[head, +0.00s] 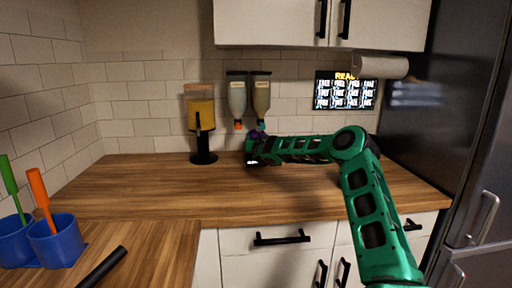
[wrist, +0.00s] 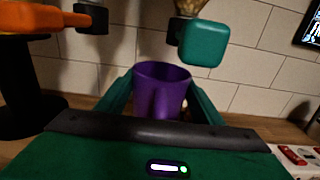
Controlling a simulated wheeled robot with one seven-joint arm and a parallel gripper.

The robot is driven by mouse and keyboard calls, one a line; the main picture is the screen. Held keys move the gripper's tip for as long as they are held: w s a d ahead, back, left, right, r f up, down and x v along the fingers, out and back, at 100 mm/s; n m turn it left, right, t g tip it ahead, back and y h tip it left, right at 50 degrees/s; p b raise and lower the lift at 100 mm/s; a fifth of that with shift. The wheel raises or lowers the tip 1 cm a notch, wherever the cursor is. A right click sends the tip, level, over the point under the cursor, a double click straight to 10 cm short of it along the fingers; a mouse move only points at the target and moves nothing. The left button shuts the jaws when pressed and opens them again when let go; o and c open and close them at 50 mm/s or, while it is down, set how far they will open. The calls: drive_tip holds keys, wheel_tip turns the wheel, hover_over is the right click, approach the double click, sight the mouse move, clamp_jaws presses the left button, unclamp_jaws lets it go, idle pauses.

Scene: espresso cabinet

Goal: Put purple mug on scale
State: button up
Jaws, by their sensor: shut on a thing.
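The purple mug (wrist: 162,92) is upright between the two green fingers of my gripper (wrist: 160,100) in the wrist view, and they are shut on it. In the head view my gripper (head: 255,148) is at the back of the wooden counter, below the wall dispensers. Only a small part of the mug (head: 254,134) shows there, behind my gripper.
Two wall dispensers (head: 249,93) hang just above my gripper; their orange nozzle (wrist: 45,19) and teal nozzle (wrist: 203,43) are close above the mug. A yellow-filled dispenser (head: 200,112) stands to the left. Blue cups (head: 55,243) stand at front left. The left-middle counter (head: 140,180) is clear.

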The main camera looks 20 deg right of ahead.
drive_tip(key=shift+w+f, duration=0.2)
drive_tip(key=shift+f, duration=1.5)
drive_tip(key=o, duration=1)
drive_tip(key=shift+d+f, duration=0.1)
drive_tip(key=shift+f, duration=0.05)
drive_tip(key=v, duration=1.1)
drive_tip(key=shift+s, duration=0.55)
